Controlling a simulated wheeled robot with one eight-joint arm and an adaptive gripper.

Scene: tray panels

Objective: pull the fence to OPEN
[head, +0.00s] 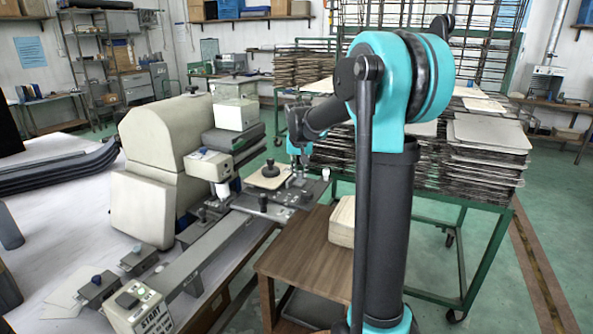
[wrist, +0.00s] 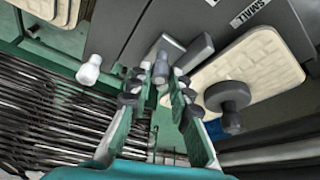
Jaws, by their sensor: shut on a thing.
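My gripper (wrist: 163,78) is shut on a small grey post (wrist: 161,68) that stands up from the dark plate in the wrist view. I take the post to be the fence's handle. A short grey bar (wrist: 194,54) beside the fingertips looks like part of the fence. Green finger links hide much of the contact. In the head view my gripper (head: 298,164) is down at the far end of the machine's grey bed, behind a round black knob. No OPEN mark can be read.
A white knob (wrist: 89,69) stands left of my fingers. A black knob (wrist: 228,97) stands to their right, over a pale ribbed panel (wrist: 262,62). The beige machine (head: 165,150), a wooden table (head: 300,262) and a rack of stacked trays (head: 485,150) surround my arm.

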